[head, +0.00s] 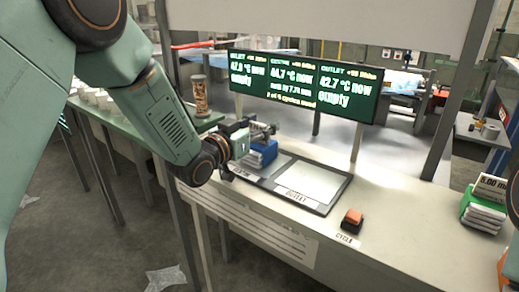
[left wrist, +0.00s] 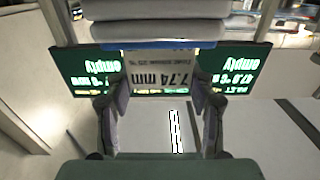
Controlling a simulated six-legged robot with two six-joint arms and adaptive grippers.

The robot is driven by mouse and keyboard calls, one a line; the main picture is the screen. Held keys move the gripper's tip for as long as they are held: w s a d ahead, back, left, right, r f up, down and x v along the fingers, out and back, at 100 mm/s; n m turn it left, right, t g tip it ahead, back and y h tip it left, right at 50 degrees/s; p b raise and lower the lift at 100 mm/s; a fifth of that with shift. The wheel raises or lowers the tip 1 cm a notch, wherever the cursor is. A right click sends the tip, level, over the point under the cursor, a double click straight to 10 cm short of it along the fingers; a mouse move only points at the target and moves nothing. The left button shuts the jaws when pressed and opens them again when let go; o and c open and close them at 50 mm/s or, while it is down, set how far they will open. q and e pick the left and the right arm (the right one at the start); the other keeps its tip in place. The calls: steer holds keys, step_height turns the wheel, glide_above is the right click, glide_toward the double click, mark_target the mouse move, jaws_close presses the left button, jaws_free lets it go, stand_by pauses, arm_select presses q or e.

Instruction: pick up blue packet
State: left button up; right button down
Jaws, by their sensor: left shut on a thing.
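The blue packet (head: 263,154) is in the middle of the head view, over the far left part of the dark-framed plate on the bench. My left gripper (head: 249,138) is shut on it from the left. In the left wrist view the packet's label (left wrist: 160,72) reads 7.74 mm and sits between the two fingers (left wrist: 160,115). A blue band and pale, rounded layers show above the label. I cannot tell whether the packet touches the plate. My right gripper is not in view.
The plate's OUTLET area (head: 305,182) is bare. An orange button (head: 352,216) marked CYCLE stands in front. A green packet (head: 484,213) labelled 5.00 is at the far right. A lit display (head: 305,85) stands behind the plate. A brown cylinder (head: 200,96) stands on the left table.

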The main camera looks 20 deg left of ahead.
arm_select(q)
steer(key=shift+r, duration=0.1)
jaws_close()
